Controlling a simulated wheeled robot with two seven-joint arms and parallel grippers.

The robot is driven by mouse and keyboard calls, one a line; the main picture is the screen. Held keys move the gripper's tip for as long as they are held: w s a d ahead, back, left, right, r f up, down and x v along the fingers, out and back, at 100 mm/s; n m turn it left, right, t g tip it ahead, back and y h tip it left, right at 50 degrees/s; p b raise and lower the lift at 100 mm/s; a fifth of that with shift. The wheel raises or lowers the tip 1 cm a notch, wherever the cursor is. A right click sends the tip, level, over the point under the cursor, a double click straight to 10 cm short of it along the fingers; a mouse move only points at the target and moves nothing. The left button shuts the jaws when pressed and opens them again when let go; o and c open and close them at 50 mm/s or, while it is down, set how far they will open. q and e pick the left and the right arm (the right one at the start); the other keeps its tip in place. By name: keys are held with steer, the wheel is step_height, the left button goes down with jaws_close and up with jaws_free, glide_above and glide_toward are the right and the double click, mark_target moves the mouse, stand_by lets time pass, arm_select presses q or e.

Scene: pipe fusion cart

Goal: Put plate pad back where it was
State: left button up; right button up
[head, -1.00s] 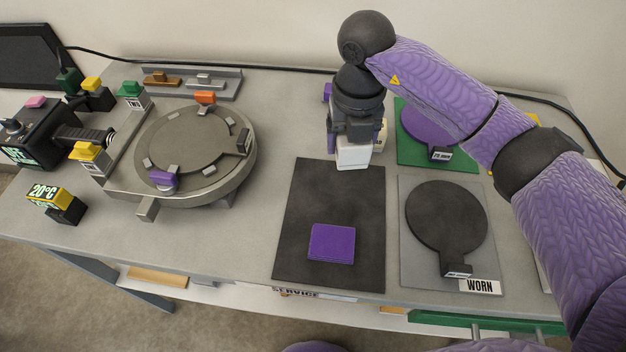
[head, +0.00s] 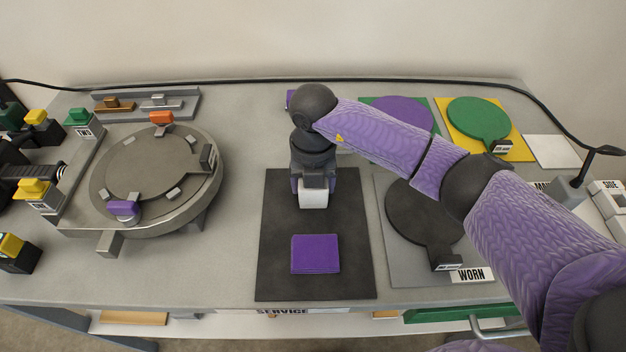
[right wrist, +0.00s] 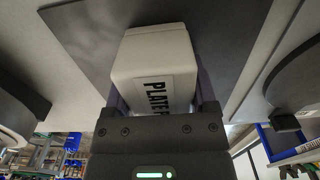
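The plate pad (head: 313,198) is a white block; the letters "PLATE P" show on it in the right wrist view (right wrist: 158,70). My right gripper (head: 314,184) points down and is shut on it, with a finger on either side in the right wrist view (right wrist: 160,100). The pad is over the back part of the black mat (head: 280,220) in the head view. I cannot tell whether it touches the mat. A purple square pad (head: 315,253) lies on the front half of the mat, in front of the gripper. My left gripper is not in view.
A round metal fixture (head: 150,180) stands left of the mat. The dark round plate tagged WORN (head: 425,215) lies right of it, partly under my right arm. Purple (head: 405,113) and green (head: 478,117) round plates lie behind. Bare table shows between fixture and mat.

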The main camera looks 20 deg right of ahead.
steer(key=o, duration=0.3)
step_height(320, 180, up, 12)
steer(key=p, duration=0.3)
steer(key=shift+f, duration=0.25)
steer(key=shift+r, duration=0.45)
